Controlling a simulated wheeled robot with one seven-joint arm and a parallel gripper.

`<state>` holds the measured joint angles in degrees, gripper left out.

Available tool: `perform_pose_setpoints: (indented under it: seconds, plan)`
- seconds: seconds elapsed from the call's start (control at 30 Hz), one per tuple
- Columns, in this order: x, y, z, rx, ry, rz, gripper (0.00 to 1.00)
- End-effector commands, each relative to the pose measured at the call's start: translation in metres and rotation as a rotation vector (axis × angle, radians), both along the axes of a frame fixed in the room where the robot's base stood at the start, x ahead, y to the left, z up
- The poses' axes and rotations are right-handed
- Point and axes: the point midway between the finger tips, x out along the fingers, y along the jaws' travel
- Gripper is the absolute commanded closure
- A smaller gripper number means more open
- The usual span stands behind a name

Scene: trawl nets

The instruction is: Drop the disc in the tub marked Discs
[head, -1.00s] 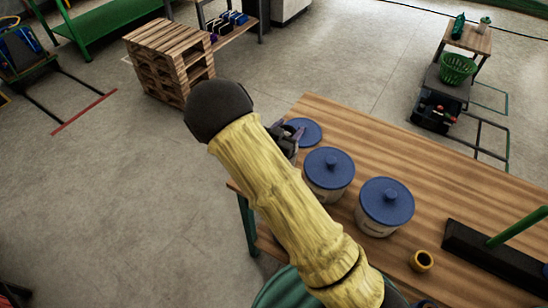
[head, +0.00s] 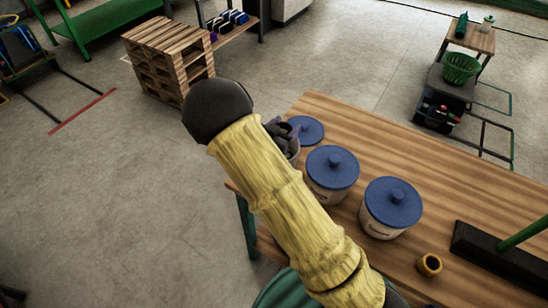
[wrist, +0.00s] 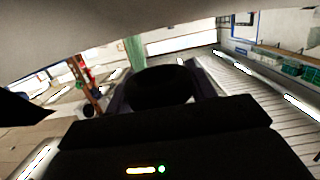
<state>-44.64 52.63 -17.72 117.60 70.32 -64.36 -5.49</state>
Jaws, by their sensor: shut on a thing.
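My gripper (head: 281,137) shows only partly in the head view, behind my yellow arm, at the table's far left end. In the wrist view a dark round thing, seemingly the disc (wrist: 160,87), sits between the two fingers, which are shut on it. An uncovered pale tub (head: 293,156) shows in part just beside and below the gripper; a blue lid (head: 308,130) lies by it. Two more tubs, a middle tub (head: 325,193) and a right tub (head: 380,230), wear blue knobbed lids. Their labels are too small to read.
The wooden table (head: 440,170) has clear room behind the tubs. A brass-coloured ring (head: 429,265) lies at its front, near a black base (head: 500,258) with a green post. A pallet stack (head: 170,60) stands on the floor beyond.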

Motion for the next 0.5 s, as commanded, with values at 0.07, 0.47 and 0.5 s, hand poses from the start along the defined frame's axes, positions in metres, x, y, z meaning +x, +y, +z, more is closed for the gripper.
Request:
perform_pose_setpoints:
  seconds: [0.07,0.47,0.5]
  plan:
    - [0.000,0.001,-0.015,0.000,0.000,0.001,0.67]
    - [-0.001,0.005,-0.037,0.000,-0.001,0.009,0.67]
    - [-0.001,0.005,-0.036,0.000,-0.001,0.009,0.67]
